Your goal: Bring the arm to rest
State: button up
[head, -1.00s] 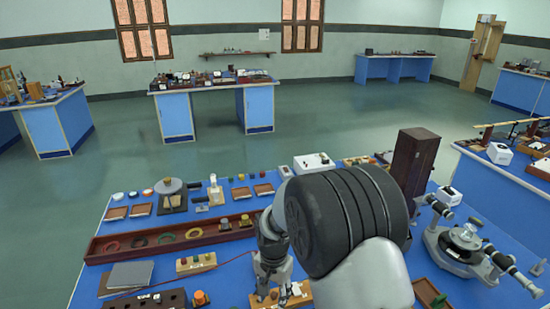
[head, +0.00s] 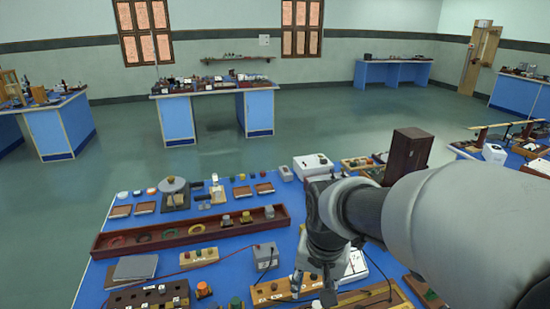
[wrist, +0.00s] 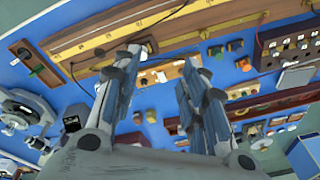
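My gripper (head: 313,282) points down over the blue bench (head: 232,268), at the right of the head view's middle. In the wrist view my gripper (wrist: 163,58) is open, its two fingers apart with bench things showing between them and nothing held. My arm comes in from the right of the head view and covers the bench's right part. The spectrometer (wrist: 25,118) shows at the left of the wrist view; my arm hides it in the head view.
A long brown tray (head: 180,234) holds rings. A tall dark wooden box (head: 409,156) stands close behind my arm. The floor (head: 310,115) beyond is clear.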

jog(key=s+d+r+n+t, duration=0.1)
jog(key=s+d+r, duration=0.1)
jog(key=s, duration=0.6)
jog(key=s+d+r+n+t, duration=0.1)
jog(key=s+d+r+n, duration=0.1)
jog(key=s, duration=0.7)
jog(key=shift+s+d+r+t, duration=0.3)
jog(key=shift+d+r, duration=0.45)
jog(key=shift+d, duration=0.4)
jog(key=shift+c, duration=0.5)
